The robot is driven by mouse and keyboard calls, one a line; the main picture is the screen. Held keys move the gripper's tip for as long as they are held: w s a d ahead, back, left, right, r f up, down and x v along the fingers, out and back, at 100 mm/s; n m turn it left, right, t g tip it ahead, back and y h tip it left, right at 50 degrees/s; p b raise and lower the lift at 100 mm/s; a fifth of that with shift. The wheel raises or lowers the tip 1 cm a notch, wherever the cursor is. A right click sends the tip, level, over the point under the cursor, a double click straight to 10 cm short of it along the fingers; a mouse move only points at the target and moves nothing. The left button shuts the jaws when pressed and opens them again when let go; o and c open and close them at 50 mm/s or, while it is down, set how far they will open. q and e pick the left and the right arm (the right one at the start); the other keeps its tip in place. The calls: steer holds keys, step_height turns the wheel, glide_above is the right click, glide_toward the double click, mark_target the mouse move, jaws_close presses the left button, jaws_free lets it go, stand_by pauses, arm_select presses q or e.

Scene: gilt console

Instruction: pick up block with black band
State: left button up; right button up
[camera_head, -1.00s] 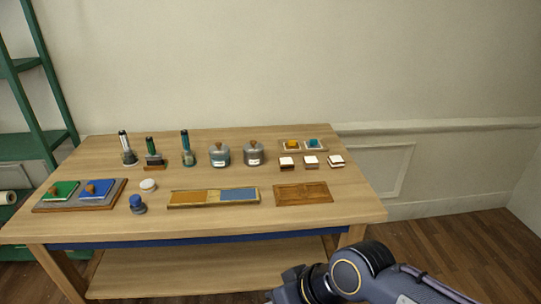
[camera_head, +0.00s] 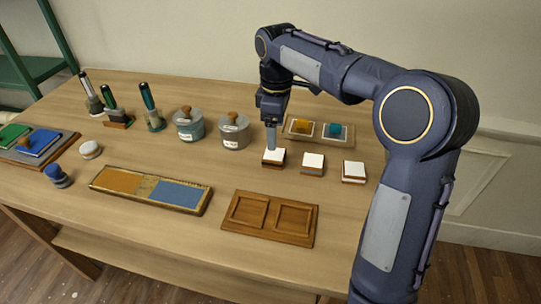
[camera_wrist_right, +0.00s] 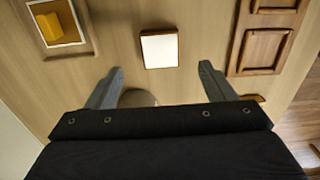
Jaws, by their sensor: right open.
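Three small blocks with white tops and brown sides stand in a row: a left one (camera_head: 274,160), a middle one (camera_head: 313,163) and a right one (camera_head: 353,171). I cannot make out for certain which carries a black band. My right gripper (camera_head: 271,147) points down at the left block and partly covers it in the head view. In the right wrist view the gripper (camera_wrist_right: 160,75) is open, its fingers spread wide, with one white-topped block (camera_wrist_right: 160,50) just beyond the fingertips, between their lines. Nothing is held. My left gripper is out of view.
A tray with yellow and teal squares (camera_head: 289,135) lies behind the blocks. A grey pot (camera_head: 234,134) stands left of the gripper. A brown two-panel wooden tray (camera_head: 240,222) lies in front, beside an orange-and-blue tray (camera_head: 120,182). Bare tabletop (camera_head: 345,215) lies front right.

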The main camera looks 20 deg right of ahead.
mark_target(274, 154)
step_height(274, 154, down, 7)
steer(key=shift+w+a+f+b, duration=0.1)
steer(key=shift+a+f+b, duration=0.1)
steer(key=shift+b, duration=0.35)
steer(key=shift+d, duration=0.1)
steer(key=c, duration=1.1)
steer(key=shift+r, duration=0.1)
